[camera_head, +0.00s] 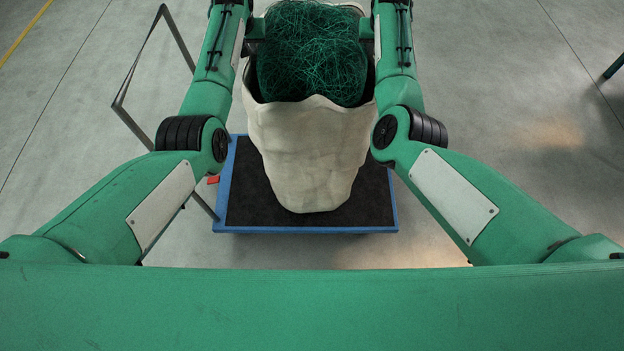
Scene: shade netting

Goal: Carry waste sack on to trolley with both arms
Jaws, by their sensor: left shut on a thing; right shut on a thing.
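The waste sack (312,150) is off-white, open at the top and filled with tangled green netting strands (311,55). It is upright in the middle of the view, over the trolley (378,218), which has a blue rim and a black deck. From above I cannot tell whether its base touches the deck. My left gripper (257,29) is shut on the sack's left side near the top. My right gripper (366,29) is shut on its right side at about the same height. The fingertips are mostly hidden by the sack and arms.
The trolley's grey tube handle (125,108) rises at the left, close to my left arm. A small red part (213,180) shows at the trolley's left edge. The grey concrete floor is clear around it. A dark green bar (614,68) shows at the far right edge.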

